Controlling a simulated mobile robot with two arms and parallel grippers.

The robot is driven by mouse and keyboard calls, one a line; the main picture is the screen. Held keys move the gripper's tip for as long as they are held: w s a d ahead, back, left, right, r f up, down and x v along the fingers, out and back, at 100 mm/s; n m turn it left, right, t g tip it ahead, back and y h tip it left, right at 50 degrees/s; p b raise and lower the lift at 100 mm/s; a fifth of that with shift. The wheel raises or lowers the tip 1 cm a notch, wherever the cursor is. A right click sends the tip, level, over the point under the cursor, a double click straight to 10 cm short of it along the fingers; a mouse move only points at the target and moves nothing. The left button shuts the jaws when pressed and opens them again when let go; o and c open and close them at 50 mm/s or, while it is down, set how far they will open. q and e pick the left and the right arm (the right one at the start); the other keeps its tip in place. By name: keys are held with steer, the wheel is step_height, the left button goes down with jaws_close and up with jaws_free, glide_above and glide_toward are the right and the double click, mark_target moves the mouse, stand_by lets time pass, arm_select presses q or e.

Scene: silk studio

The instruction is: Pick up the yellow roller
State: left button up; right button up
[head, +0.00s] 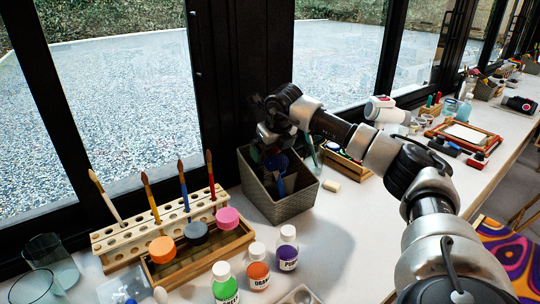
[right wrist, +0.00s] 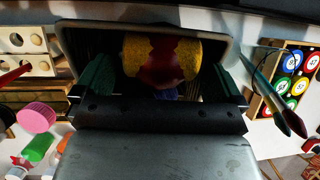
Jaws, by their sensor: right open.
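The yellow roller (right wrist: 134,52), a cylinder with a dark red patch across its middle, is in the right wrist view. It lies inside the grey woven basket (head: 287,208), whose rim (right wrist: 72,45) frames it in the right wrist view. My right gripper (head: 272,140) is over the basket at the back of the table. In the right wrist view its open fingers (right wrist: 165,85) stand on either side of the roller, with gaps. I cannot clearly make out the roller in the head view. My left gripper is not in view.
A wooden brush rack (head: 160,225) with upright brushes and colored pots stands left of the basket. Several paint bottles (head: 258,272) stand in front. An eraser-like block (head: 331,185) lies right of the basket. A dark window post (head: 240,80) rises close behind. Table front of the basket is partly clear.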

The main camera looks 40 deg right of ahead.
steer(key=c, duration=0.8)
steer(key=shift+o, duration=0.2)
steer(key=shift+r, duration=0.1)
